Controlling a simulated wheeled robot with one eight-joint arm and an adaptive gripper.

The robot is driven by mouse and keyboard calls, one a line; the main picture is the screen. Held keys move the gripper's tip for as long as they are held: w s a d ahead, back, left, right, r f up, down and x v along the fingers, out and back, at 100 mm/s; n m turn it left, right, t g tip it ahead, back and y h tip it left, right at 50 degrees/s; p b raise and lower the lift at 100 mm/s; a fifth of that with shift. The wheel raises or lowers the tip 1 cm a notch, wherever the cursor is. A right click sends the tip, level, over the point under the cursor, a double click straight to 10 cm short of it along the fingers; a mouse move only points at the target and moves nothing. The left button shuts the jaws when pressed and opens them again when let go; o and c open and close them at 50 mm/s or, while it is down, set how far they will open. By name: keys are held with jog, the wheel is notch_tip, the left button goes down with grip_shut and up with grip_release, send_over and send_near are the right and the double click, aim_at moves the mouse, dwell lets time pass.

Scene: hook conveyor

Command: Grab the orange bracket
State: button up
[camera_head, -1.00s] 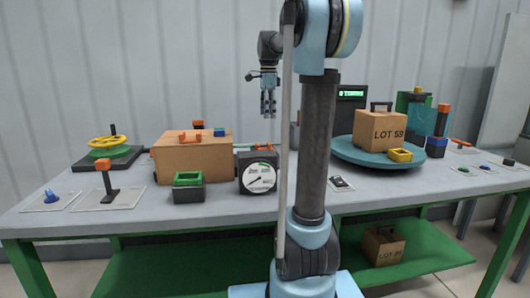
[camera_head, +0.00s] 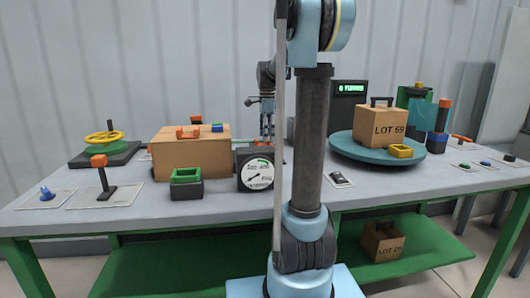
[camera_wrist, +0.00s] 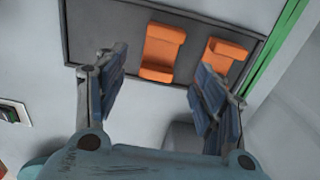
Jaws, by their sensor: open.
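Two orange brackets lie on a dark tray (camera_wrist: 194,58) in the wrist view. One orange bracket (camera_wrist: 163,50) is near the middle, ahead of the gap between my fingers. The other orange bracket (camera_wrist: 224,52) is to its right, near the tray's end. My gripper (camera_wrist: 158,98) is open, with nothing between its fingers; the right finger comes close to the second bracket in the picture. In the head view my gripper (camera_head: 267,134) hangs low over the back of the table, and the gauge and my arm hide most of what lies below it.
A cardboard box (camera_head: 192,158) with an orange handle-like piece stands left of my gripper. A gauge (camera_head: 255,169) stands in front. A blue-green turntable (camera_head: 350,150) carries a carton marked LOT 59 (camera_head: 380,127). A green table edge (camera_wrist: 278,50) runs beside the tray.

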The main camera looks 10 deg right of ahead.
jog(key=shift+d+f, duration=0.1)
jog(key=shift+f, duration=2.7)
jog(key=c, duration=1.1)
